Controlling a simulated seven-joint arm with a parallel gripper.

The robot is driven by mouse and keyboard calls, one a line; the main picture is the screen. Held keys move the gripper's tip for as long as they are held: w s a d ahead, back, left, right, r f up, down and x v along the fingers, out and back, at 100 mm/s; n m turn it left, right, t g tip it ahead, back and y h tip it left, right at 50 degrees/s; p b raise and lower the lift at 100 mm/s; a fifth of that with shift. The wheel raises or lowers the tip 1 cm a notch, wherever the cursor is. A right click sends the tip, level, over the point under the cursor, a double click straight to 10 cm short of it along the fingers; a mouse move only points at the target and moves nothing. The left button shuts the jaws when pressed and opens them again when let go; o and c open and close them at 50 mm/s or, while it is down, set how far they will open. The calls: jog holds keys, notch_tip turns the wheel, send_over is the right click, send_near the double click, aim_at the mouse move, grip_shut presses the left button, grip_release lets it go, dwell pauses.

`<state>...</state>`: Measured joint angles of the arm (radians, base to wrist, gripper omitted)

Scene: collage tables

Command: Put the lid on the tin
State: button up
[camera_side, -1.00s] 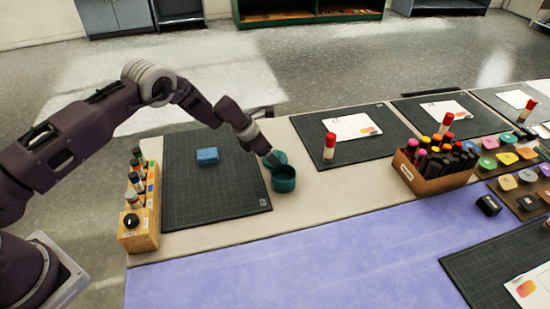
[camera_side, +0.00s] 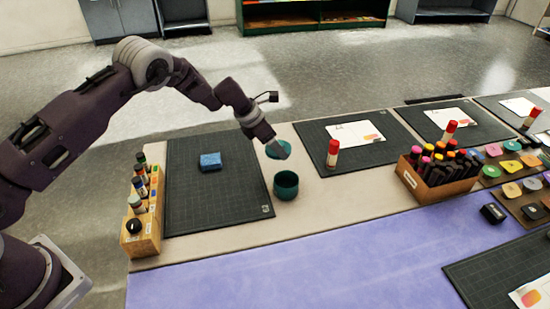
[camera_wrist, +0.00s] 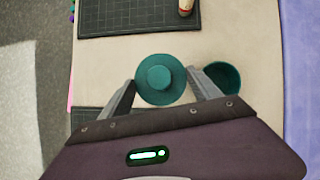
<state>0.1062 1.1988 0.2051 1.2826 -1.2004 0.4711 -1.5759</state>
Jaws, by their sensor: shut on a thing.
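My gripper (camera_wrist: 162,79) is shut on the teal lid (camera_wrist: 159,81), with one finger on each side of its rim. The lid is round with a raised knob facing the wrist camera. In the side view the lid (camera_side: 276,151) is behind the tin and apart from it, seemingly raised off the table. The teal tin (camera_side: 286,186) stands upright and open on the beige table. In the wrist view the tin (camera_wrist: 223,77) is just right of the lid, partly hidden by the right finger.
A dark cutting mat (camera_side: 215,203) with a blue block (camera_side: 210,161) lies left of the tin. A wooden rack (camera_side: 140,235) of bottles stands at far left. A red-capped glue stick (camera_side: 332,154) stands to the right. A marker box (camera_side: 437,188) is farther right.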

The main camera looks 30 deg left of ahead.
jog(key=r, duration=0.3)
jog(key=shift+s+d, duration=0.35)
jog(key=s+d+r+m+g+h, duration=0.2)
jog(key=s+d+m, duration=0.3)
jog(key=s+d, duration=0.1)
jog(key=shift+s+f, duration=0.1)
jog(key=shift+f, duration=3.15)
jog(key=shift+f, duration=0.15)
jog(key=shift+a, duration=0.1)
jog(key=o, duration=1.4)
jog(key=shift+o, duration=0.3)
